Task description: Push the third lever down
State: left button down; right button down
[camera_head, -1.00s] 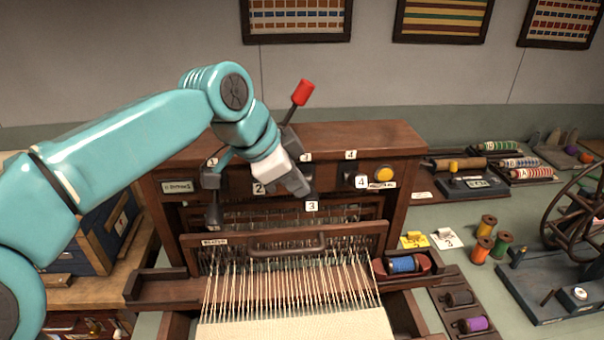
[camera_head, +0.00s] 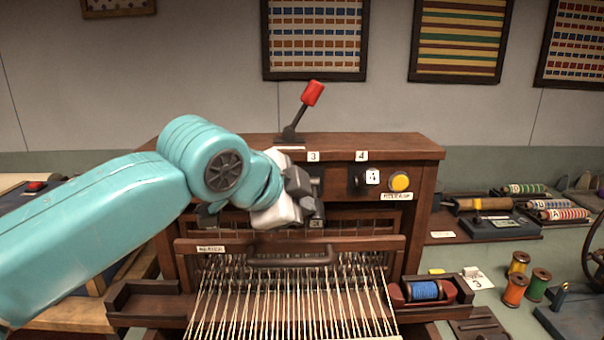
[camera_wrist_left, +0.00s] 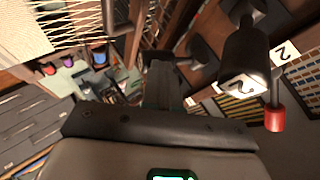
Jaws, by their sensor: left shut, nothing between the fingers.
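The wooden loom (camera_head: 425,200) carries a row of numbered dark levers on its front panel. The third lever's tag (camera_head: 316,222) shows low, well below its panel label 3 (camera_head: 313,156) and below the tag of the fourth lever (camera_head: 357,178), which sticks out higher. My left gripper (camera_head: 308,207) is shut and empty, at the third lever and partly covering it; I cannot tell whether they touch. In the left wrist view, my dark finger (camera_wrist_left: 165,85) is beside the second lever (camera_wrist_left: 242,65), tagged 2. My arm hides the first and second levers in the head view.
A red-knobbed lever (camera_head: 312,93) stands on the loom's top. A yellow button (camera_head: 399,181) is right of the fourth lever. Warp threads (camera_head: 290,305) stretch below. A blue spool (camera_head: 424,290) sits at right. Thread spools (camera_head: 515,290) stand on the table.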

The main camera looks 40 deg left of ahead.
pick_arm(q)
jog(key=shift+d+f, duration=0.1)
jog(key=shift+f, duration=0.3)
pick_arm(e)
jog(key=shift+a+f, duration=0.15)
jog(key=shift+f, duration=0.1)
pick_arm(q)
jog(key=shift+r, duration=0.15)
pick_arm(e)
jog(key=shift+r, duration=0.1)
